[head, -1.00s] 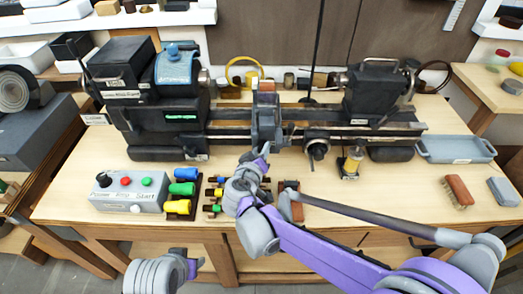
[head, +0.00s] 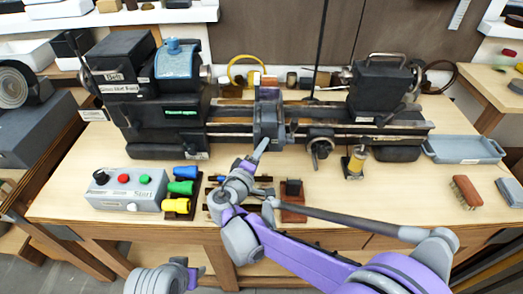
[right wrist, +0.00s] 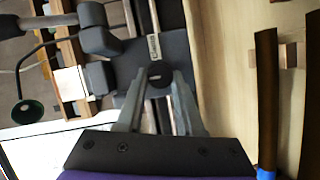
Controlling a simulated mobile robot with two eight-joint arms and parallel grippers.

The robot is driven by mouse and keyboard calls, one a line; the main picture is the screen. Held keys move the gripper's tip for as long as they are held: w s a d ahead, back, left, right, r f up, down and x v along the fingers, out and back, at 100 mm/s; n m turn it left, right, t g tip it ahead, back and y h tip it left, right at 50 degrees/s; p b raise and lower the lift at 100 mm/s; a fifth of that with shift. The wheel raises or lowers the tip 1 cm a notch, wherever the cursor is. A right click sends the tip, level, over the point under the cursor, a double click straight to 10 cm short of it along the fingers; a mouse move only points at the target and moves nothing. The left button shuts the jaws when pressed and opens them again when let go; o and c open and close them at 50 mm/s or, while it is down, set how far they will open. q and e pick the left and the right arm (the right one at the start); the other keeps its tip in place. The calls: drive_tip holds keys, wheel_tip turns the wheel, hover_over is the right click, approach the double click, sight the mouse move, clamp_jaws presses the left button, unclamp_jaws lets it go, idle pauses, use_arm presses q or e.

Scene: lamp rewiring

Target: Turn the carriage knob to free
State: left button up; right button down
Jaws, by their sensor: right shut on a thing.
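The lathe carriage (head: 268,118) is a dark block on the bed rails, in the middle of the head view. My right gripper (head: 262,150) reaches up to the carriage's front from below. In the right wrist view, its two grey fingers (right wrist: 157,88) are shut on a round black knob (right wrist: 157,70), one on each side. The knob's marking cannot be read, and in the head view the knob is hidden by the gripper. My left gripper (head: 190,274) is low at the bottom edge, away from the lathe; its fingers are not clear.
A handwheel (head: 320,147) is right of the carriage. The control box (head: 131,190) and coloured-handled tools (head: 181,188) stand at the left front. An oiler-like bottle (head: 355,162), a blue-grey tray (head: 464,149) and a brush (head: 466,192) are to the right.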

idle(0.3)
drive_tip(key=c, duration=0.5)
unclamp_jaws()
drive_tip(key=shift+c, duration=0.2)
drive_tip(key=v, duration=1.1)
drive_tip(key=shift+b, duration=0.35)
drive_tip(key=shift+w+f, duration=0.1)
